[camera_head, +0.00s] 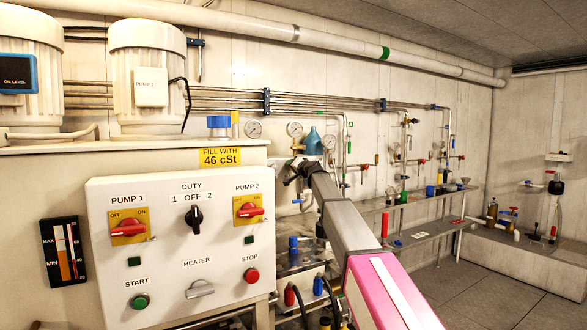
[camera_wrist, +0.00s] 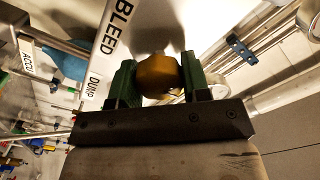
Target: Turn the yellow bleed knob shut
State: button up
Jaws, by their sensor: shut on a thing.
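The yellow bleed knob (camera_wrist: 158,73) is in the middle of the wrist view. It is rounded and sits beside a white plate lettered BLEED (camera_wrist: 117,28). My gripper (camera_wrist: 156,80) has a green finger on each side of the knob and is shut on it. The fingers cover the knob's sides, so I cannot tell how far it is turned. In the head view my arm reaches away toward the pipework by the back wall. The knob and fingertips cannot be made out there.
A white control panel (camera_head: 180,250) with switches and buttons stands left of my arm. Two pump motors (camera_head: 148,80) are behind it. A grey shelf (camera_head: 425,232) with bottles and valves runs along the wall at right. The floor (camera_head: 500,280) at right is clear.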

dwell(0.4)
jog(key=o, duration=0.9)
jog(key=shift+o, duration=0.2)
jog(key=v, duration=1)
jog(key=shift+s+d, duration=0.3)
